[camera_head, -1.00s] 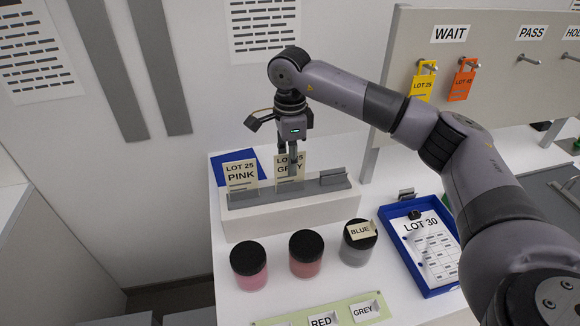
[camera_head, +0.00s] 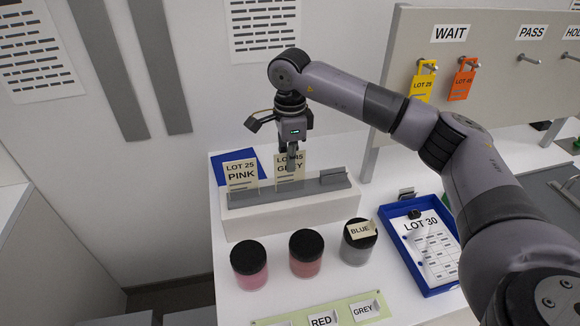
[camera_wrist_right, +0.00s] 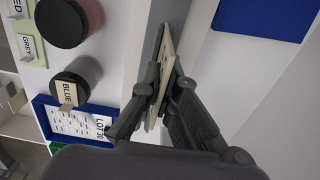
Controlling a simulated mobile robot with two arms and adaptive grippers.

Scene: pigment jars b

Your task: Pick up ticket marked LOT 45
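A cream ticket reading GREY (camera_head: 283,179) stands in the grey slotted rack (camera_head: 262,201); its lot line is partly covered by my fingers but seems to end in 45. My right gripper (camera_head: 292,164) is over its upper part. In the right wrist view the ticket (camera_wrist_right: 167,50) is seen nearly edge-on between the fingers (camera_wrist_right: 166,84), which look closed on it. A similar ticket, LOT 25 PINK (camera_head: 240,174), stands left of it in the rack. My left gripper is out of view.
Black-lidded jars (camera_head: 249,265) stand in front of the rack. A blue tray (camera_head: 438,291) with a LOT 30 sheet is to the right. Yellow (camera_head: 422,86) and orange (camera_head: 461,84) tags hang on the WAIT board (camera_head: 487,75). The white wall is close behind.

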